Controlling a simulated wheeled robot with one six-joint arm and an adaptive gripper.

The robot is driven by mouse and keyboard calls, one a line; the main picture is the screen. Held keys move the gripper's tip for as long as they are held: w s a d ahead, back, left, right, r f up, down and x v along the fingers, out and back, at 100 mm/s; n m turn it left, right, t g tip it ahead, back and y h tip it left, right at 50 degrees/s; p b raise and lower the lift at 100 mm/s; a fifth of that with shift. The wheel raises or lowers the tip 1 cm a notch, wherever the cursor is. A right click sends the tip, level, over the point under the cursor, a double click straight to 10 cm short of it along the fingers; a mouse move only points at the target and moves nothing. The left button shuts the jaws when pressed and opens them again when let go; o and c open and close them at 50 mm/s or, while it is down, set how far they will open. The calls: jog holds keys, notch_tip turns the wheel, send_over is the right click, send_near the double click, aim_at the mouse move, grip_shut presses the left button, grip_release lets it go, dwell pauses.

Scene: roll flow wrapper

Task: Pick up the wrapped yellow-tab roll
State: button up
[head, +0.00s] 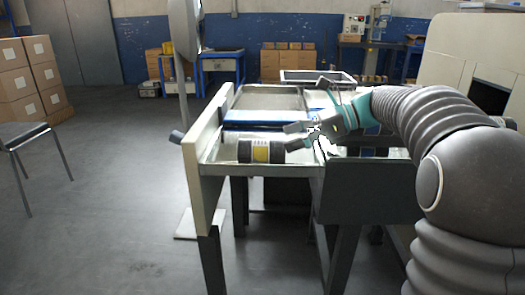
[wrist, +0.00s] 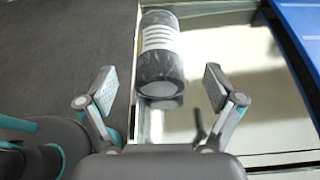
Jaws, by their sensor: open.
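A wrapped roll (head: 261,151) with dark ends and a yellow tab lies on its side on the near shiny tray of the machine. I cannot tell the exact gap between fingers and roll.
The roll lies close to the tray's open edge, with the floor beyond it. A pale upright panel (head: 204,140) stands at the left of the tray. A blue strip (head: 261,116) crosses behind the roll. The shiny tray surface (wrist: 235,70) right of the roll is bare.

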aim_at(265, 146)
jog(key=shift+b+x, duration=0.35)
jog(key=shift+x, duration=2.85)
jog(key=shift+s, duration=0.15)
jog(key=c, duration=1.4)
jog(key=shift+c, duration=0.6)
